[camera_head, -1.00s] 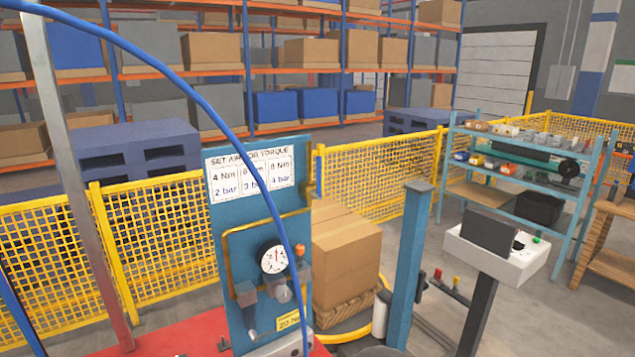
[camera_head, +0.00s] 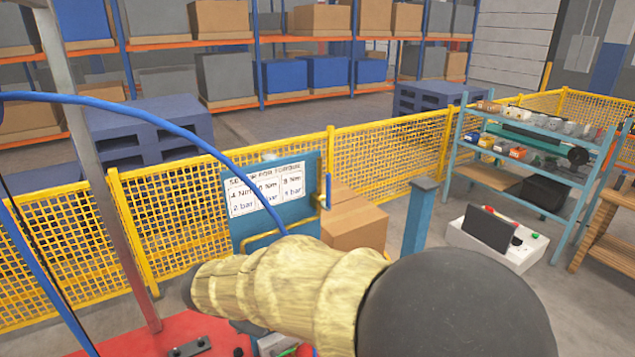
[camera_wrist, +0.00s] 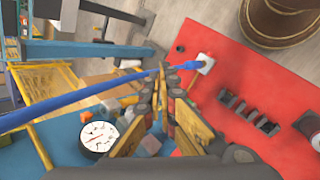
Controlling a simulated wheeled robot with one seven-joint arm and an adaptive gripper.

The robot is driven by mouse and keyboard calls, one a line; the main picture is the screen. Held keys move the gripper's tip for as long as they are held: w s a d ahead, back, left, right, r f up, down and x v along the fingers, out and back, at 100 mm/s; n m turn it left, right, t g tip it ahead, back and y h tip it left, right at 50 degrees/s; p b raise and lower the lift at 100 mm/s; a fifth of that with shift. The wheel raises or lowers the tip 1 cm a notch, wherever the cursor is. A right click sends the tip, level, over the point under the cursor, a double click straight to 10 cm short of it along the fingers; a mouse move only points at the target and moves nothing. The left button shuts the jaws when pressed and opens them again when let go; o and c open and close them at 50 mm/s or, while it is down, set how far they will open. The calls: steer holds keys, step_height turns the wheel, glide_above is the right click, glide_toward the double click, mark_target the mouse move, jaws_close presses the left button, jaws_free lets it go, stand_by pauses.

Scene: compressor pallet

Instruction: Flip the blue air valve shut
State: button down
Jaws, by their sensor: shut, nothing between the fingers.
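The blue panel (camera_head: 240,205) with the pressure sign (camera_head: 267,192) stands mid-view in the head view. My arm covers its lower half, so the gauge and fittings there are hidden. In the wrist view the round white gauge (camera_wrist: 98,136) sits at lower left on the blue panel. My gripper (camera_wrist: 167,78) is shut and empty, to the right of the gauge, with small grey fittings partly behind its fingers.
The red pallet top (camera_wrist: 255,75) has a white hose block (camera_wrist: 205,63) and a row of dark fittings (camera_wrist: 248,112). A yellow mesh fence (camera_head: 400,150) runs behind the panel. A blue post (camera_head: 419,215) and a white control box (camera_head: 495,240) stand to the right.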

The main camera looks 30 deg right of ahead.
mark_target(327, 190)
steer(key=w+d+r+t+h+p, duration=0.2)
steer(key=w+r+h, duration=0.4)
steer(key=w+r, duration=0.5)
steer(key=w+r+m+t+h, duration=0.1)
steer(key=w+r+m+h, duration=0.2)
steer(key=r, duration=0.6)
steer(key=shift+w+d+h, duration=0.4)
steer(key=shift+w+h, duration=0.2)
steer(key=shift+w, duration=0.3)
steer(key=p+x, duration=0.2)
steer(key=x, duration=1.2)
steer(key=shift+w+p, duration=0.2)
steer(key=shift+p, duration=0.15)
steer(key=shift+d+r+y, duration=0.1)
steer(key=shift+d+y, duration=0.1)
steer(key=shift+y, duration=0.2)
